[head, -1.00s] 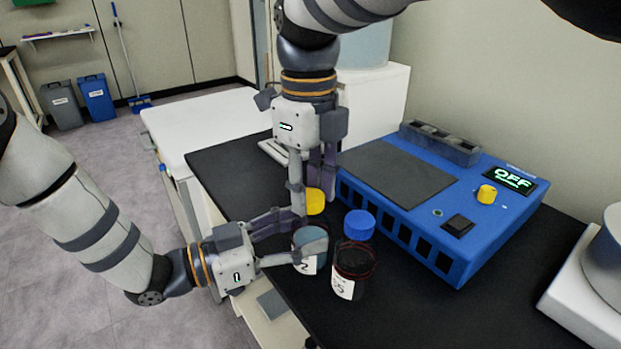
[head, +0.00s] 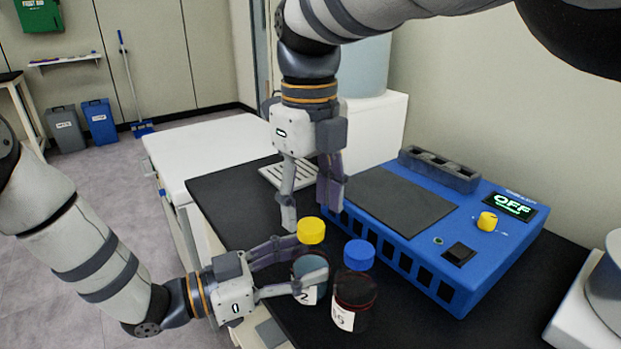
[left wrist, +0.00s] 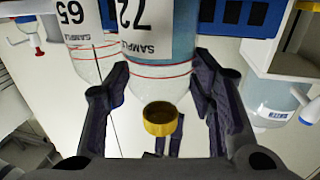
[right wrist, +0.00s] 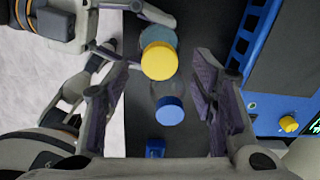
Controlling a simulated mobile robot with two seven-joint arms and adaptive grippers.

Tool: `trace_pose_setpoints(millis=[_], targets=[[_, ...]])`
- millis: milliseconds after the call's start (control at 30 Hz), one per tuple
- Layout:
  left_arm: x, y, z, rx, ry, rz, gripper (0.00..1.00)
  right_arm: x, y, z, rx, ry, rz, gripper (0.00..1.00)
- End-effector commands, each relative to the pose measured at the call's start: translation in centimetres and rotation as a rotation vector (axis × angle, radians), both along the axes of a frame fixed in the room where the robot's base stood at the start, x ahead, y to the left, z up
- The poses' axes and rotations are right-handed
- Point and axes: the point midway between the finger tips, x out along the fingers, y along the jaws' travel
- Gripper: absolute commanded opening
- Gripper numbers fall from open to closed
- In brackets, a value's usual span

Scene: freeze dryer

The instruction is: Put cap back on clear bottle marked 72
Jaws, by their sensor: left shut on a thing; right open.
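The clear bottle marked 72 (head: 310,268) stands upright at the bench's front edge, with bluish contents and a white label. The left wrist view shows it upside down (left wrist: 150,50). The yellow cap (head: 311,231) sits at the top of its clear neck; it also shows in the left wrist view (left wrist: 160,119) and right wrist view (right wrist: 159,60). I cannot tell how tight it is. My left gripper (head: 312,278) is shut around the bottle's body. My right gripper (head: 308,216) is open above the cap, its fingers apart and empty.
A white rack (head: 287,175) lies at the back left of the black bench.

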Motion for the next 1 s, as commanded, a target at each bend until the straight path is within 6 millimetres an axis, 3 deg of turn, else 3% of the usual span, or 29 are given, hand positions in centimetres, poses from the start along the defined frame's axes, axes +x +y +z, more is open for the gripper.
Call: trace_pose_setpoints(millis=[167, 467, 567, 667, 1000], targets=[[0.0, 0.0, 0.0, -0.001, 0.000, 0.000, 0.00, 0.0, 0.0, 1.7, 0.000, 0.000, 0.001, 0.52], [0.0, 0.0, 0.0, -0.001, 0.000, 0.000, 0.00, 0.0, 0.0, 1.8, 0.000, 0.001, 0.008, 0.49], [0.0, 0.0, 0.0, -0.001, 0.000, 0.000, 0.00, -0.1, 0.0, 1.7, -0.001, 0.007, 0.120, 0.49], [0.0, 0.0, 0.0, -0.001, 0.000, 0.000, 0.00, -0.3, 0.2, 1.7, -0.001, 0.018, 0.416, 0.49], [0.0, 0.0, 0.0, -0.001, 0.000, 0.000, 0.00, -0.8, 0.4, 1.9, 0.018, 0.052, 1.817, 0.49]])
